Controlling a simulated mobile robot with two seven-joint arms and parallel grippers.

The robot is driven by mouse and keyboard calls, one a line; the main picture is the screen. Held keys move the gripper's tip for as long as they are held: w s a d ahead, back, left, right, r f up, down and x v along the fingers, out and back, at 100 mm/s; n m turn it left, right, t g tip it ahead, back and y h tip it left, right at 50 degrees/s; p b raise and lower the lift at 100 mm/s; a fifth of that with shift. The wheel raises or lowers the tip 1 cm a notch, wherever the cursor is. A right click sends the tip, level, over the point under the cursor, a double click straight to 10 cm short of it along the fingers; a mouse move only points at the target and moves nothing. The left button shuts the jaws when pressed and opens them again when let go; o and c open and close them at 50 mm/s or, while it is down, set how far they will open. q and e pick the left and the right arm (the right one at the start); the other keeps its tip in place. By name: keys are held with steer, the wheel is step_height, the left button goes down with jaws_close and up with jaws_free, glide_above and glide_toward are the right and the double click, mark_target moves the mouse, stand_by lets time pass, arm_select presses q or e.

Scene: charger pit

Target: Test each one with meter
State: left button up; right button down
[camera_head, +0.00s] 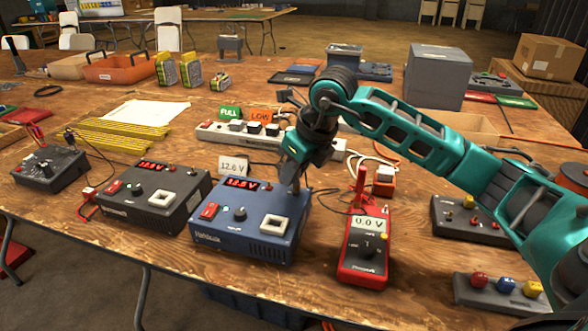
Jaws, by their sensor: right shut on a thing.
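A red meter (363,252) on the table reads 0.0 V, with a red probe (360,187) upright at its top. A dark grey charger (150,208) with a lit red display stands further left, beside a smaller black unit (47,171). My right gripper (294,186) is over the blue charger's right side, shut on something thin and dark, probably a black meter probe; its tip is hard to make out. My left gripper is not in view.
A "12.6 V" card (234,167) stands behind the blue charger. A white power strip (245,137) lies behind it, near green FULL (230,112) and orange LOW (261,115) signs. Black units with knobs (497,291) stand at the right. Yellow rulers (112,139) lie at the left.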

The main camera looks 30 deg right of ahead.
steer(key=shift+f, duration=0.3)
stand_by(0.4)
steer(key=c, duration=0.6)
jaws_free()
steer(key=shift+r, duration=0.1)
steer(key=shift+r+p, duration=1.2)
steer(key=shift+r, duration=0.5)
steer(key=shift+r+p, duration=1.5)
steer(key=shift+r, duration=0.55)
steer(key=shift+f, duration=0.1)
